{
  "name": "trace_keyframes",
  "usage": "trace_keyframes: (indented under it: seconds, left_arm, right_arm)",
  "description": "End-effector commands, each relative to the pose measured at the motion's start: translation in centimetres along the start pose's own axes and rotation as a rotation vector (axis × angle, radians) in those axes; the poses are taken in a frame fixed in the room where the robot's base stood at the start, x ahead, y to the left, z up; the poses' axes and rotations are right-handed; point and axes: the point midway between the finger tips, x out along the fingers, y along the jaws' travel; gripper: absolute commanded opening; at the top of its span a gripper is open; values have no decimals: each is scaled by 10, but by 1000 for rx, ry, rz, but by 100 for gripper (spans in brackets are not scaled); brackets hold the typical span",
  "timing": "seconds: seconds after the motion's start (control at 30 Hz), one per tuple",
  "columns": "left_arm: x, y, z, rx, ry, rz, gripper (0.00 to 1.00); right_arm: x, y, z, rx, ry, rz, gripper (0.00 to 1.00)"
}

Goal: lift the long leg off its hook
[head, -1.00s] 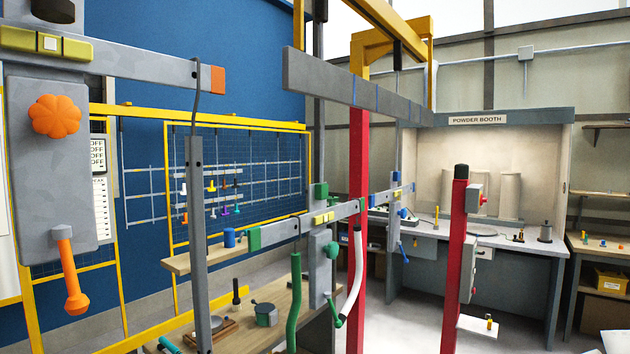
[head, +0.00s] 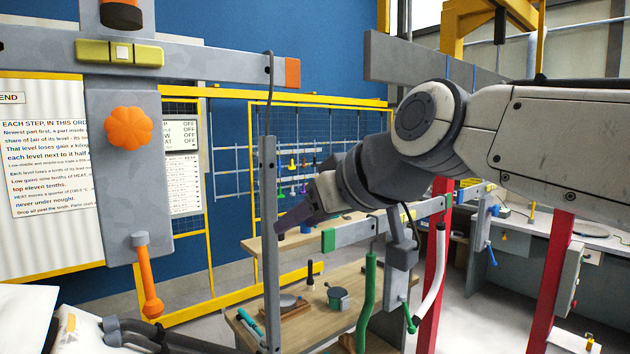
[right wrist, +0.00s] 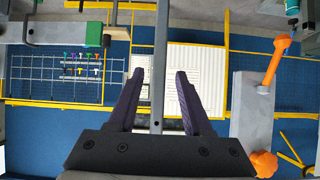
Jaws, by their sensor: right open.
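The long leg (head: 268,190) is a thin grey upright bar. It hangs by a dark wire hook (head: 269,80) from the end of a grey beam (head: 215,62) with an orange tip. My right gripper (head: 285,222) comes in from the right, its purple fingers at the leg's right edge. In the right wrist view the gripper (right wrist: 160,75) is open, and the leg (right wrist: 161,40) runs between its two fingers, its holed end showing near the palm. I cannot tell how deep the leg lies between them.
A grey block with an orange knob (head: 129,127) and orange handle (head: 149,275) hangs left of the leg. A green-tipped rail (head: 375,230), a green tube (head: 368,305) and a wooden bench (head: 325,312) are right of it. A yellow-framed rack (head: 320,101) stands behind.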

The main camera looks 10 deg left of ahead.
Motion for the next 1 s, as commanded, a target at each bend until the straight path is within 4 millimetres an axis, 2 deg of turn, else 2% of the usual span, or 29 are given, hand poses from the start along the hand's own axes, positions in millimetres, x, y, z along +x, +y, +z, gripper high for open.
trace_keyframes:
  seconds: [0.03,0.1,0.23,0.37,0.57,0.9,0.97,1.0]
  left_arm:
    - [-3,0,0,0,0,0,50]
    - [-3,0,0,0,0,0,50]
    - [-4,0,0,0,0,0,50]
    - [-4,0,0,0,0,0,50]
    - [-6,0,0,0,0,0,50]
    - [-10,1,-1,1,0,0,50]
    - [-10,1,-1,1,0,0,50]
    - [-10,1,-1,1,0,0,50]
  right_arm:
    - [-6,0,-16,-11,32,0,50]
    - [-11,0,-28,-23,59,0,50]
    - [-11,-1,-36,-29,77,-1,50]
    - [-4,-1,-36,-29,76,-1,50]
    - [18,-1,-37,-29,73,-2,50]
    - [67,-2,-41,-28,73,-2,50]
    - [65,-1,-41,-28,76,-1,31]
    - [65,-1,-41,-28,76,-1,16]
